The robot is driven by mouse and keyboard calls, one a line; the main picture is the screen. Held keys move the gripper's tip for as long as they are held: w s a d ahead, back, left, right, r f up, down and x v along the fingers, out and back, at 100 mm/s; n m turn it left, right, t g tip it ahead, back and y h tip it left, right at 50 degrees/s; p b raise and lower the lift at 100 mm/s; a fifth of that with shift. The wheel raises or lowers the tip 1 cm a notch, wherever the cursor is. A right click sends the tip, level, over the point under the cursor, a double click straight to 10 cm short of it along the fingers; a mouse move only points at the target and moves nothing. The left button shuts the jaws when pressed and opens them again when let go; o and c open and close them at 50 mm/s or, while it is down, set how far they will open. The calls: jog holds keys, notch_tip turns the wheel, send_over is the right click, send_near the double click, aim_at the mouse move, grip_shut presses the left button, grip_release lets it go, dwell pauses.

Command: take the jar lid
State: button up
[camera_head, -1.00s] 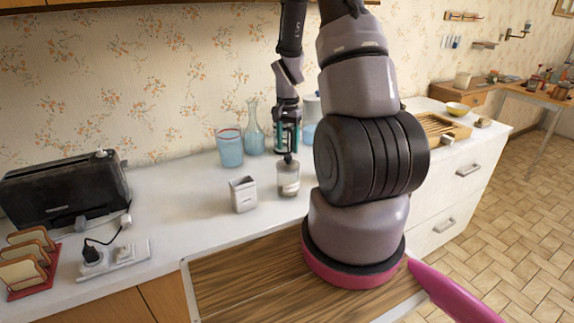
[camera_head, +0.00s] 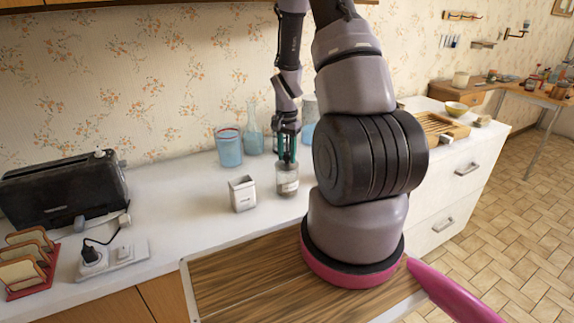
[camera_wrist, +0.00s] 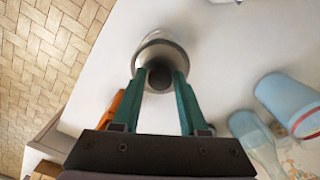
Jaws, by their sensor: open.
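A small glass jar (camera_head: 287,186) with pale contents stands upright on the white counter. In the wrist view its round metallic rim (camera_wrist: 160,44) shows, with a dark round knob of the jar lid (camera_wrist: 160,82) at its middle. My gripper (camera_head: 287,162) points straight down over the jar, its green fingers reaching the jar's top. In the wrist view my gripper (camera_wrist: 160,75) is open, with one finger on each side of the dark knob. Whether the fingers touch it I cannot tell. In the head view the fingers largely hide the lid.
A white square canister (camera_head: 242,194) stands close left of the jar. A blue glass (camera_head: 229,148) and a glass carafe (camera_head: 253,132) stand behind. A black toaster (camera_head: 65,188) and toast rack (camera_head: 28,262) are far left.

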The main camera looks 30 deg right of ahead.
grip_shut()
jog(key=shift+r, duration=4.05)
